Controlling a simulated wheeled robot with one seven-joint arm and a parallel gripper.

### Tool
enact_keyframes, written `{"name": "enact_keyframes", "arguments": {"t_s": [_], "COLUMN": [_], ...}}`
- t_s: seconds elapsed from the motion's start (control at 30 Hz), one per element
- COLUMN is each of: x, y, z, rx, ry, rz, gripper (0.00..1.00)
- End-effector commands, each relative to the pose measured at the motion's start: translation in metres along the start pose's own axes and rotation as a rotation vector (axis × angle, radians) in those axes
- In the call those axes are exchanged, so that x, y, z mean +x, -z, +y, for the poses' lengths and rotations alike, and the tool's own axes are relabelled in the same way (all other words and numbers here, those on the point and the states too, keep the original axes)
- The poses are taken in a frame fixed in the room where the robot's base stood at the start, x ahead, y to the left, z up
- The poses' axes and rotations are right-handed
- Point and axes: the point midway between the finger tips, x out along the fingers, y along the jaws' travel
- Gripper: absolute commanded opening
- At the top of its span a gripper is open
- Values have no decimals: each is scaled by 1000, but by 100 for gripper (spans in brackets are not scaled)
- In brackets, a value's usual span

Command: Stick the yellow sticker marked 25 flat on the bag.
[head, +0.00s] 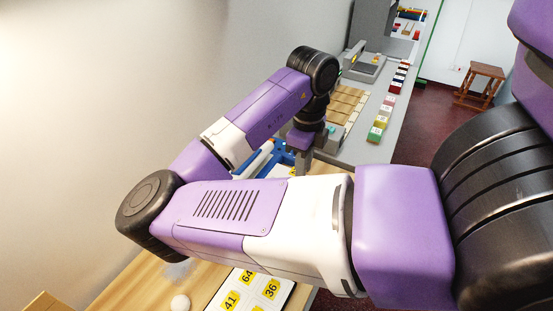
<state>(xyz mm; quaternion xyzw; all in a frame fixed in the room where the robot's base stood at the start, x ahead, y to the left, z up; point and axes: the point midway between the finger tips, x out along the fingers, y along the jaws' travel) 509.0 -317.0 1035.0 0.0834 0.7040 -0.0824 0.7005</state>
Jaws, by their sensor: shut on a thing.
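My gripper (302,158) is seen from behind, small and partly covered by my own arm. A white sheet with yellow number stickers (271,289) lies on the wooden table at the bottom; 41, 64 and 36 can be read. I cannot read a 25 anywhere. I cannot pick out the bag for certain; flat tan pieces (347,103) lie in rows on the counter beyond my gripper.
A blue frame (283,153) stands left of my gripper. A row of coloured blocks (387,108) runs along the counter's right side. A wooden stool (482,80) stands on the red floor. My arm covers much of the middle.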

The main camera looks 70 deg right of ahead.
Motion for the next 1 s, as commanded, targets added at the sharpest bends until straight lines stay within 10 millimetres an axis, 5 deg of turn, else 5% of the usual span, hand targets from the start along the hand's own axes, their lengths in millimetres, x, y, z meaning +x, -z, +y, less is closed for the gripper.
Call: {"name": "enact_keyframes", "arguments": {"t_s": [0.37, 1.0], "x": [13, 67], "y": [0, 0], "z": [0, 0], "rx": [0, -1], "ry": [0, 0], "rz": [0, 1], "gripper": [0, 0]}}
